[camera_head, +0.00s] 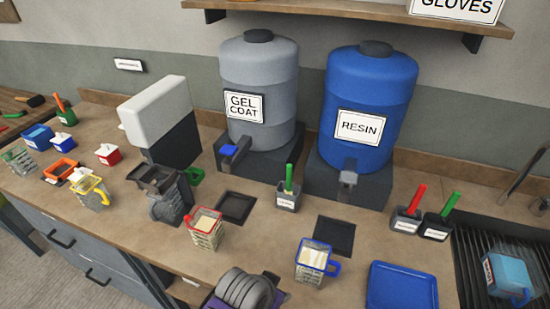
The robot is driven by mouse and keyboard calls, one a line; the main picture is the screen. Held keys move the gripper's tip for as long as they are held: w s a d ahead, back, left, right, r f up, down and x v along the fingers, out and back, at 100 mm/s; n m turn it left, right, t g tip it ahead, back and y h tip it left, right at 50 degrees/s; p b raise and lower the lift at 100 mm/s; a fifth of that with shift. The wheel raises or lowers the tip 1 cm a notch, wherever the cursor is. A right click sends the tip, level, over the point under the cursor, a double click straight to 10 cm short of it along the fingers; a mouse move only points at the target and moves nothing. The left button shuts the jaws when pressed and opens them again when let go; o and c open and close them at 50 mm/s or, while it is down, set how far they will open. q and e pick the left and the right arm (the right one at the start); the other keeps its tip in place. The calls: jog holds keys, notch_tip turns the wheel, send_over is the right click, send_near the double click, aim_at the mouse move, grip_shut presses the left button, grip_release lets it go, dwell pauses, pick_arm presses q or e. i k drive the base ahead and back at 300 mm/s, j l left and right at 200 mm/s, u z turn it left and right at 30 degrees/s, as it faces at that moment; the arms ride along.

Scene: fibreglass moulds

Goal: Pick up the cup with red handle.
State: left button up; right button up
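The cup with the red handle (207,232) stands upright on the counter, left of the picture's middle. It is a clear, squarish cup with markings on its side, a red rim and a red handle on its left side. Pale contents show at its top. It stands just right of a dark grey device (166,200) and in front of a dark square pad (236,207).
A blue-handled cup (312,262) stands to the right, beside a blue tray (401,288). A grey ringed object (245,290) is at the front edge. The gel coat drum (258,85) and resin drum (368,105) stand behind. More cups stand at the left, including a yellow-handled one (93,192).

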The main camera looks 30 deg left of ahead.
aim_at(205, 227)
jog(key=j+u, duration=0.2)
jog(key=u, duration=0.25)
jog(key=k+j+u, duration=0.1)
jog(key=j+u, duration=0.15)
jog(key=u, duration=0.2)
jog(key=j+u, duration=0.2)
jog(key=u, duration=0.3)
jog(key=z, duration=0.4)
jog(key=l+z, duration=0.15)
jog(key=z, duration=0.65)
jog(key=l+z, duration=0.1)
jog(key=z, duration=0.3)
jog(key=l+z, duration=0.1)
jog(key=z, duration=0.3)
jog(key=u, duration=2.2)
jog(key=k+j+z, duration=0.1)
jog(key=z, duration=0.2)
jog(key=k+j+z, duration=0.1)
jog(key=z, duration=0.15)
